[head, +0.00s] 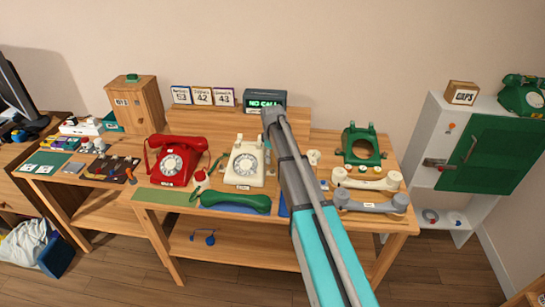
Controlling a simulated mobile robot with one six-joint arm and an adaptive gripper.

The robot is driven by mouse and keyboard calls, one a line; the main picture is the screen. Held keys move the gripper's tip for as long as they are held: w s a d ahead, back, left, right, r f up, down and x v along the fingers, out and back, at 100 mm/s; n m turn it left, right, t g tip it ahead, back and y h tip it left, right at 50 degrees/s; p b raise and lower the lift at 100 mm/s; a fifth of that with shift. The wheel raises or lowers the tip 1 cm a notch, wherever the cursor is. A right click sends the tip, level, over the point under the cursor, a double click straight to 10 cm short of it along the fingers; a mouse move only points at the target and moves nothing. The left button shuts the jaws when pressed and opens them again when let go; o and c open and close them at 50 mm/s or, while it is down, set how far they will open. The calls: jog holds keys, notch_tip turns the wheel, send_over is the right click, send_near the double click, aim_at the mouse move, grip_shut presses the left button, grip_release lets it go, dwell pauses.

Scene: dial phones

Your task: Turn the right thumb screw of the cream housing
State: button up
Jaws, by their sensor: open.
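The cream housing (243,165) is a dial phone body with a round dial, upright on the middle of the wooden table. Its thumb screws are too small to make out, and my arm passes close along its right side. A small part of my gripper (267,150) shows below the end of my arm, at the housing's right edge. It is open, with nothing seen in it. Its fingertips are mostly hidden, and I cannot tell whether it touches the housing.
A red phone (175,161) stands left of the housing, with a green handset (236,202) in front. A green phone shell (364,145), a cream handset (367,179) and a grey handset (371,202) lie right of my arm. A display box (265,99) stands on the shelf behind.

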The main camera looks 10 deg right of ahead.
aim_at(273, 169)
notch_tip(273, 169, up, 7)
jog(key=p, duration=0.6)
jog(key=shift+p, duration=0.3)
jog(key=shift+r, duration=0.15)
jog(key=shift+c, duration=1.4)
jog(key=shift+m, duration=1)
jog(key=shift+f, duration=0.2)
notch_tip(273, 169, down, 13)
jog(key=b, duration=1.3)
jog(key=shift+f+b, duration=0.2)
jog(key=shift+b, duration=0.2)
